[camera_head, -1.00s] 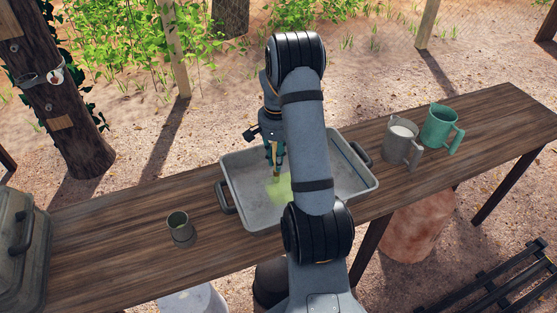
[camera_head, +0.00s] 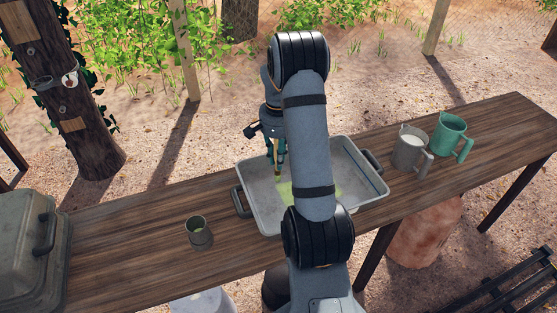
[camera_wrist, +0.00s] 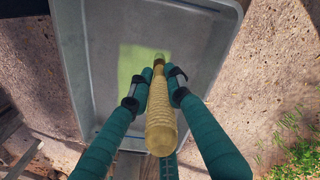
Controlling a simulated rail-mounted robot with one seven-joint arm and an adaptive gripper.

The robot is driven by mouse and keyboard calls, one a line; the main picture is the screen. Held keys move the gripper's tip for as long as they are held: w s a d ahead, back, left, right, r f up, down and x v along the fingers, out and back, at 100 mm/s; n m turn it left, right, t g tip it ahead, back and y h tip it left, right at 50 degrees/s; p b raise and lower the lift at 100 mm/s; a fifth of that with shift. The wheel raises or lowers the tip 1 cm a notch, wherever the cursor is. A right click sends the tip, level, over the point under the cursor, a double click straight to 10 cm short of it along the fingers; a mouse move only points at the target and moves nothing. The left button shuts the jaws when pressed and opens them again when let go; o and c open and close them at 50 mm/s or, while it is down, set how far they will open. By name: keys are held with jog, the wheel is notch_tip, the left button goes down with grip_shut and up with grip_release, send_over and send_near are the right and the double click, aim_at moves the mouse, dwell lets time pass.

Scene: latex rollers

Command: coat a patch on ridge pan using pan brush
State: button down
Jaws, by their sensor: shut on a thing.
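The ridge pan (camera_head: 262,212) is a grey metal tray with side handles, lying on the table behind my arm. My gripper (camera_head: 276,153) is over its left part, shut on the pan brush (camera_head: 277,172). In the wrist view my teal fingers (camera_wrist: 160,88) hold the brush's ribbed yellow handle (camera_wrist: 160,125) between them. The brush head points down at the pan floor; whether it touches cannot be told. A pale yellow-green patch (camera_wrist: 132,65) lies on the floor beside the brush head. It also shows in the head view (camera_head: 284,190), partly hidden by my arm.
A small dark cup (camera_head: 199,232) stands left of the pan. A grey jug with white liquid (camera_head: 410,150) and a teal jug (camera_head: 450,137) stand to the right. A grey lidded box (camera_head: 30,255) is at the far left.

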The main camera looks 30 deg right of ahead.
jog(key=shift+r+p, duration=0.85)
jog(key=shift+r, duration=0.6)
